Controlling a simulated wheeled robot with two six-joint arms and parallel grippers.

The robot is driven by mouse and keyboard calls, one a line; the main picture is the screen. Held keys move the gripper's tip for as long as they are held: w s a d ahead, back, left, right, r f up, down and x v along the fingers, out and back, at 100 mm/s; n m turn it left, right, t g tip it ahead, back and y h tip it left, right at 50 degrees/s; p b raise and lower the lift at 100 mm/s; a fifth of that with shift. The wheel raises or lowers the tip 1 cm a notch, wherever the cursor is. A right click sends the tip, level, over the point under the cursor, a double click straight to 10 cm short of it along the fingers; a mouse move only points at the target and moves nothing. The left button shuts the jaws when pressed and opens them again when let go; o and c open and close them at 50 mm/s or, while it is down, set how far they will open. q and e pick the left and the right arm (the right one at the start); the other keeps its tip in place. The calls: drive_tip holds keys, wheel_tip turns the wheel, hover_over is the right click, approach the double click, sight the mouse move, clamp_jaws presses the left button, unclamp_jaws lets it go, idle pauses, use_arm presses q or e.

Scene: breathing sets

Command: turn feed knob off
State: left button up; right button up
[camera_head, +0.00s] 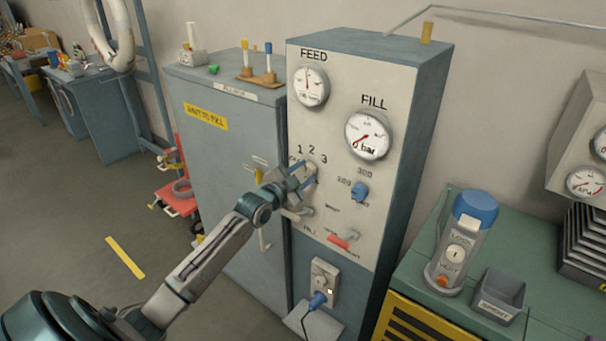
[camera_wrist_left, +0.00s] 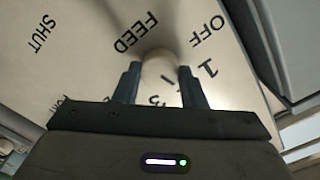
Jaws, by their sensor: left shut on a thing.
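The feed knob (camera_wrist_left: 158,72) is a pale round knob on the front panel (camera_head: 350,100). In the left wrist view it stands between the two dark fingers of my left gripper (camera_wrist_left: 160,85), which is shut on it. The word FEED is printed beside it, with OFF and the number 1 to its right. The knob's pointer position is not clear. In the head view my left gripper (camera_head: 303,180) reaches the panel just below the numbers 1, 2 and 3 and hides much of the knob. My right gripper is not in view.
The FEED gauge (camera_head: 311,87) and FILL gauge (camera_head: 368,135) sit above. A blue knob (camera_head: 360,191) and a red lever (camera_head: 339,241) are to the right and below. A grey cabinet (camera_head: 235,200) stands left; a green bench (camera_head: 450,303) stands right.

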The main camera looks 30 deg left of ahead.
use_arm(q)
drive_tip(key=n, duration=0.3)
drive_tip(key=shift+n+p, duration=0.3)
drive_tip(key=shift+n, duration=0.1)
drive_tip(key=n+p, duration=0.1)
drive_tip(key=n, duration=0.2)
drive_tip(key=shift+n, duration=0.3)
drive_tip(key=n+p, duration=0.1)
drive_tip(key=n, duration=0.3)
drive_tip(key=shift+n+p, duration=0.9)
drive_tip(key=shift+n, duration=1.2)
drive_tip(key=o, duration=1)
drive_tip(key=shift+s, duration=0.1)
